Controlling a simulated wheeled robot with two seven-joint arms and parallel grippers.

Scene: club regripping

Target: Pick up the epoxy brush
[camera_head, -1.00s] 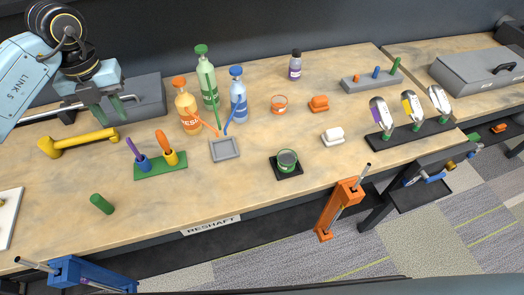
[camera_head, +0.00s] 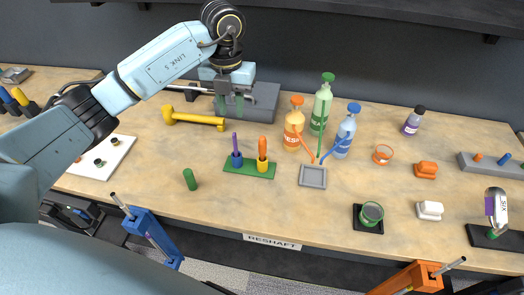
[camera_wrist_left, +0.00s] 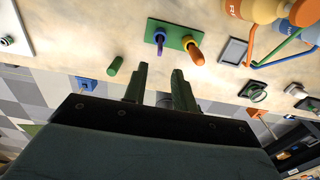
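Two upright tools stand in a green holder (camera_head: 248,170) on the bench: a purple-handled one (camera_head: 235,142) in a blue cup and an orange-handled one (camera_head: 262,147) in a yellow cup. I cannot tell which is the epoxy brush; their lower ends are hidden in the cups. My left gripper (camera_head: 230,106) is open and empty, in the air beyond the holder in the head view. In the left wrist view, its two dark green fingers (camera_wrist_left: 160,78) are apart, with the purple handle (camera_wrist_left: 159,46) and orange handle (camera_wrist_left: 195,53) past their tips. My right gripper is not in view.
A yellow mallet (camera_head: 192,119) and a grey box (camera_head: 262,102) lie near the left gripper. A green cylinder (camera_head: 190,180) lies left of the holder. Orange (camera_head: 294,128), green (camera_head: 320,105) and blue (camera_head: 345,134) bottles and a grey tray (camera_head: 313,177) stand to its right.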

